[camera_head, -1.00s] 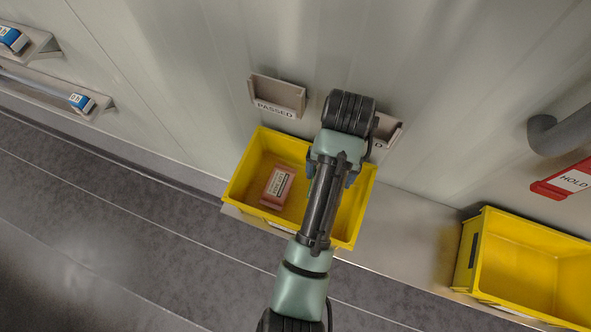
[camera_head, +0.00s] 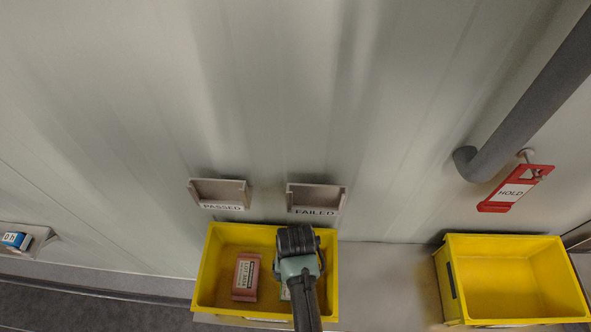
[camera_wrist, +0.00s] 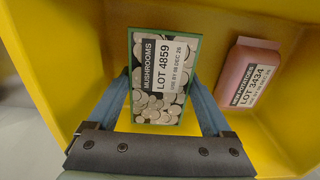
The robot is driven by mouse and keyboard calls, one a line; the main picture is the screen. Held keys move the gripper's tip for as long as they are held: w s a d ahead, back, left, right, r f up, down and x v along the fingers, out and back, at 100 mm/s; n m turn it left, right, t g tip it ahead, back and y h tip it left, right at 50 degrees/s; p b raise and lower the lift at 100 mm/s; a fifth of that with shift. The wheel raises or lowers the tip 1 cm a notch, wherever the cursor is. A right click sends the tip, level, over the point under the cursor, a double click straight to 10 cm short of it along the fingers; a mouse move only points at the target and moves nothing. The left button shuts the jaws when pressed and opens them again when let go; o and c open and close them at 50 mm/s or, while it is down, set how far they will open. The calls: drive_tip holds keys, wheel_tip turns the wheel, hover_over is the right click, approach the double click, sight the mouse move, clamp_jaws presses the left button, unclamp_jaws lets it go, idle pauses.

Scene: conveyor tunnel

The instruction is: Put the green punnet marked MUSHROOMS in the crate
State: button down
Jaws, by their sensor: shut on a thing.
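The green punnet marked MUSHROOMS (camera_wrist: 162,80) is in the middle of the wrist view, with its label reading LOT 4859. My gripper (camera_wrist: 168,110) has a blue finger on each side of it and is shut on it. The yellow crate (camera_head: 212,262) is under my gripper in the head view, and its yellow wall (camera_wrist: 50,70) surrounds the punnet in the wrist view. In the head view my gripper (camera_head: 300,275) hides most of the punnet, and only a sliver of green shows. I cannot tell whether the punnet touches the crate floor.
A pink pack (camera_head: 246,277) lies in the crate's left half; its label in the wrist view (camera_wrist: 253,80) reads NEW POTATOES, LOT 3434. An empty yellow crate (camera_head: 510,280) stands at right. PASSED (camera_head: 220,194) and FAILED (camera_head: 315,199) holders and a red HOLD tag (camera_head: 515,189) are on the wall.

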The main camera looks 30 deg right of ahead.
drive_tip(key=shift+f, duration=0.3)
drive_tip(key=shift+f, duration=0.15)
unclamp_jaws()
wheel_tip(320, 180, up, 12)
idle(0.5)
idle(0.4)
